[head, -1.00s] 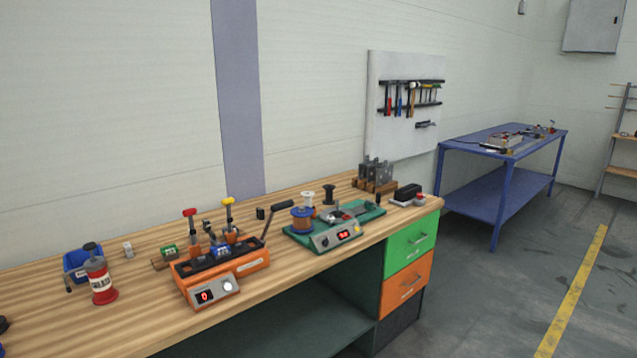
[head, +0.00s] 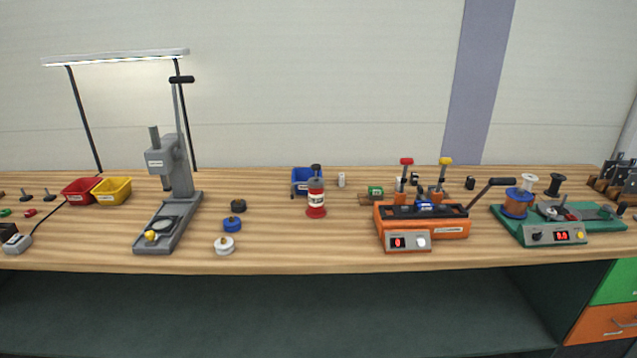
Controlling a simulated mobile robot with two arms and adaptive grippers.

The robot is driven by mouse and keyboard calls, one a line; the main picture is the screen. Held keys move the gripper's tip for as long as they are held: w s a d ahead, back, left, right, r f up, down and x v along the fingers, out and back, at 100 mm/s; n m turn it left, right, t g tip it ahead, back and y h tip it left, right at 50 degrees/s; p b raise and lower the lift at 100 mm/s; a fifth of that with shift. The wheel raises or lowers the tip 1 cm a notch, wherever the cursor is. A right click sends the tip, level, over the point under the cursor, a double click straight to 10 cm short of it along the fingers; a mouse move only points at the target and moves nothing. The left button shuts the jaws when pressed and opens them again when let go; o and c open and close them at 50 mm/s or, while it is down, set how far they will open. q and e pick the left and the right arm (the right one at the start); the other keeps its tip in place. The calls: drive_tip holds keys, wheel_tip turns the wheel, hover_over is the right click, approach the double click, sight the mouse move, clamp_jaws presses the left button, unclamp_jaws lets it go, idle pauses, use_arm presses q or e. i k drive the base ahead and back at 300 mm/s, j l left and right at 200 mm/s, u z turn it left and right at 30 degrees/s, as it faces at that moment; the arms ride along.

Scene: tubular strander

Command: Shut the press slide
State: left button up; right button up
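A grey press (head: 176,178) stands upright on the workbench, left of the middle. Its handle (head: 181,80) with a dark grip points up. Its head holds a short upright post and hangs above the base (head: 187,216). A round dark fixture (head: 165,224) lies on the front of the base, with a yellow knob (head: 150,236) at the front end. Which part is the slide and how far open it stands is too small to tell. Neither of my grippers is in view.
Blue, white and dark round pieces (head: 232,224) lie right of the press. A red bottle (head: 316,198), an orange device (head: 425,222) and a green device (head: 557,225) stand further right.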

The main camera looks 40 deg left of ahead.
sight(161, 226)
drive_tip(key=u, duration=2.1)
